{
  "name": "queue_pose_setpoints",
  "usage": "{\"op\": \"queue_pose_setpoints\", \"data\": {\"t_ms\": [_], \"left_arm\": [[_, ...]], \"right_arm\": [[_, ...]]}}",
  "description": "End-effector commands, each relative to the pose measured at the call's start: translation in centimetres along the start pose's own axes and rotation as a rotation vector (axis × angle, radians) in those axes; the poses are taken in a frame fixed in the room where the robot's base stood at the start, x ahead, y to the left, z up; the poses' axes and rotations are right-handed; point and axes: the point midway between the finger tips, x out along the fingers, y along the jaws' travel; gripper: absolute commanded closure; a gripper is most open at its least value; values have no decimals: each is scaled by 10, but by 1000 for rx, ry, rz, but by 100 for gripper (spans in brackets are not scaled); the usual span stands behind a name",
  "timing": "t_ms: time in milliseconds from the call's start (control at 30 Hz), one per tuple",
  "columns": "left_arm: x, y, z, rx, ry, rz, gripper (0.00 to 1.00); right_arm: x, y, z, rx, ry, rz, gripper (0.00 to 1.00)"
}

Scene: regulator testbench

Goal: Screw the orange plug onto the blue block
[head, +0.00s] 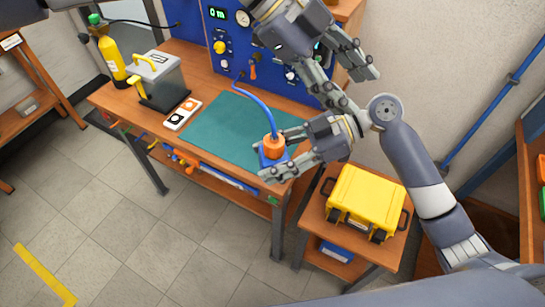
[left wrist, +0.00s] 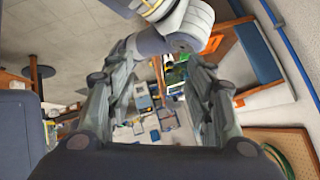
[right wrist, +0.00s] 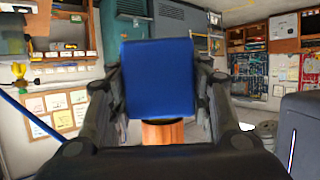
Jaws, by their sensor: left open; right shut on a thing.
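The orange plug (head: 273,145) is on top of the blue block (head: 264,160) at the mat's front right corner, a blue hose rising from it. My right gripper (head: 274,155) reaches in from the right and is shut on the blue block. In the right wrist view the block (right wrist: 160,80) fills the gap between the fingers, with part of the orange plug (right wrist: 163,132) below it. I cannot tell how tightly plug and block are joined. My left gripper (head: 367,98) is open and empty, up and right of the plug; its fingers (left wrist: 163,85) stand apart in the left wrist view.
The green mat (head: 225,125) is mostly clear. The blue hose (head: 258,103) arcs over it from the blue panel (head: 228,45). A grey box with yellow handles (head: 162,82) stands at the bench's left. A yellow case (head: 367,198) sits on a low side table.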

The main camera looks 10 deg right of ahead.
Motion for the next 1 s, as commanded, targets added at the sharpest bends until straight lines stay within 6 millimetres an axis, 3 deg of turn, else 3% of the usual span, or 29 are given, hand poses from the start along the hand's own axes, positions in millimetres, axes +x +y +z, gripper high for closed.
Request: {"op": "queue_pose_setpoints", "data": {"t_ms": [100,200,400,600,1000], "left_arm": [[0,35,18,-52,-237,155,52],[-13,57,38,-113,-432,234,52],[-42,78,64,-205,-704,286,52],[-52,83,71,-234,-779,291,52],[-46,85,76,-233,-775,291,52]], "right_arm": [[0,0,-1,-1,2,1,100],[0,0,-1,-1,2,1,100],[0,0,-1,-1,2,1,100],[0,0,-1,-1,2,1,100],[0,0,-1,-1,2,1,100]]}}
